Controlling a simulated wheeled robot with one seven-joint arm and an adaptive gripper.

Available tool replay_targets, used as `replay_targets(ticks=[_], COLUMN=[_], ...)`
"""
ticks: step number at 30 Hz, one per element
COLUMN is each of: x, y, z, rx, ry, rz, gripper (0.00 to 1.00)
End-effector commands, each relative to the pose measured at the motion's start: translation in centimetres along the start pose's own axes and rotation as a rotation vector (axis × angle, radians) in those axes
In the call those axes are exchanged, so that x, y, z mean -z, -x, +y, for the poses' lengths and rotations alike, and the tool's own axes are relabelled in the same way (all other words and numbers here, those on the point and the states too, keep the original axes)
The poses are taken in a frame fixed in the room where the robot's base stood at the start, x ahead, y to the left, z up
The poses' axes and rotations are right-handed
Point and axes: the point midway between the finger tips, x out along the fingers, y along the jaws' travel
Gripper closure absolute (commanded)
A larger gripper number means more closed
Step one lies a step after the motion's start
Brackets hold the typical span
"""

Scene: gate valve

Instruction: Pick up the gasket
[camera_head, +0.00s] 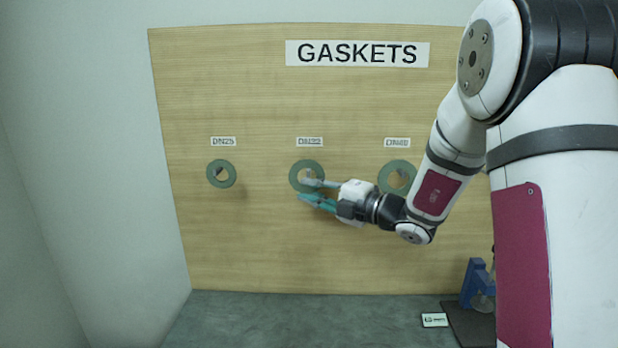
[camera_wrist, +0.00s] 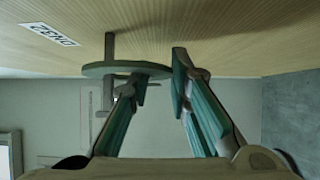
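The DN32 gasket, a flat green ring (camera_head: 294,176), hangs on a peg on the wooden board in the head view, below the middle label. In the wrist view this gasket (camera_wrist: 112,70) shows nearly edge-on, with its peg rising to the board. My gripper (camera_head: 311,190) points left at the gasket's lower right part and covers some of it. In the wrist view my gripper (camera_wrist: 160,74) has its two teal fingers apart, close to the gasket's right edge. One fingertip overlaps the gasket in the picture; I cannot tell whether it touches.
The DN25 gasket (camera_head: 212,174) hangs to the left and the DN40 gasket (camera_head: 385,175) to the right, partly behind my wrist. The wooden board (camera_head: 260,250) carries a GASKETS sign (camera_head: 357,53). A blue fixture (camera_head: 473,278) stands at lower right. The board's lower left is clear.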

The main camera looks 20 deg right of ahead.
Motion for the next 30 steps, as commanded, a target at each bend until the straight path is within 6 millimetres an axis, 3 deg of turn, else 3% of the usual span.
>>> replay_targets(ticks=[11,17,30], x=[0.0,-0.1,6.2], y=[0.0,0.0,4.2], z=[0.1,1.5,1.5], rx=[0.0,-0.002,0.0], ry=[0.0,0.003,0.0], rz=[0.0,-0.001,0.0], gripper=[1.0,1.0,1.0])
